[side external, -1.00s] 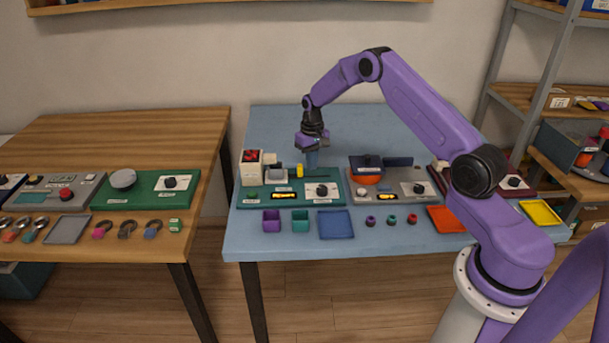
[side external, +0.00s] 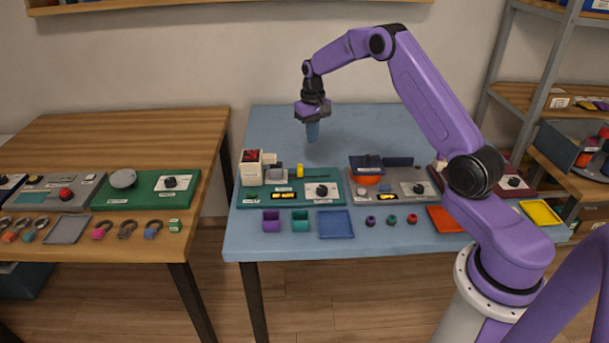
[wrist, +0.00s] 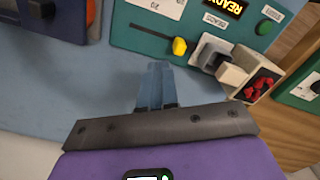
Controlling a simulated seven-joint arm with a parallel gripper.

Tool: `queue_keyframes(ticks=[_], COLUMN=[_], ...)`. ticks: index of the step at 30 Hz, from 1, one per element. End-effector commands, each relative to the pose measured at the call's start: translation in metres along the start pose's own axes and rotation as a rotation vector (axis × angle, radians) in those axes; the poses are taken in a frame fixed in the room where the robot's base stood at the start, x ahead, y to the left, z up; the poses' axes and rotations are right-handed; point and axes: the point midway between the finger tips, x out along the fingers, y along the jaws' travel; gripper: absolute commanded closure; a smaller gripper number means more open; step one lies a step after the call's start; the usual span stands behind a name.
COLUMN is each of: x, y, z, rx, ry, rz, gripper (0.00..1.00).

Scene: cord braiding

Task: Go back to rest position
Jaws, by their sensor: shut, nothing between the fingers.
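My gripper (side external: 312,132) is shut and empty. It points down in the air above the back part of the blue table (side external: 240,220), above and behind the teal machine (side external: 334,189). In the wrist view my gripper (wrist: 155,70) shows its blue fingers together with nothing between them. Beyond them is the teal machine (wrist: 130,38), with a yellow knob (wrist: 179,46) on a slot, a grey block and a white block with red on it. The fingers appear clear of these parts.
A grey machine with an orange bowl (side external: 365,179) stands right of the teal one. Purple and teal bins, a blue tray (side external: 336,225) and small rings line the front. A wooden table (side external: 130,128) is at left, a shelf at right. The back of the blue table is clear.

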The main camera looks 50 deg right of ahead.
Motion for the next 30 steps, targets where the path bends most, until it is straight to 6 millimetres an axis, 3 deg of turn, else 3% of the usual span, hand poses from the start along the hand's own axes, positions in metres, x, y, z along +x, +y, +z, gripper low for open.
queue_keyframes(ticks=[11,16,20,24,30], x=[-0.004,-0.022,-0.043,-0.065,-0.088], y=[-0.004,-0.042,-0.087,-0.128,-0.165], z=[0.002,0.021,0.057,0.106,0.187], rx=[-0.009,-0.103,-0.233,-0.377,-0.585], ry=[0.001,0.005,0.008,0.011,0.015], rz=[0.0,-0.001,-0.002,-0.003,-0.006], gripper=[1.0,1.0,1.0,1.0,1.0])
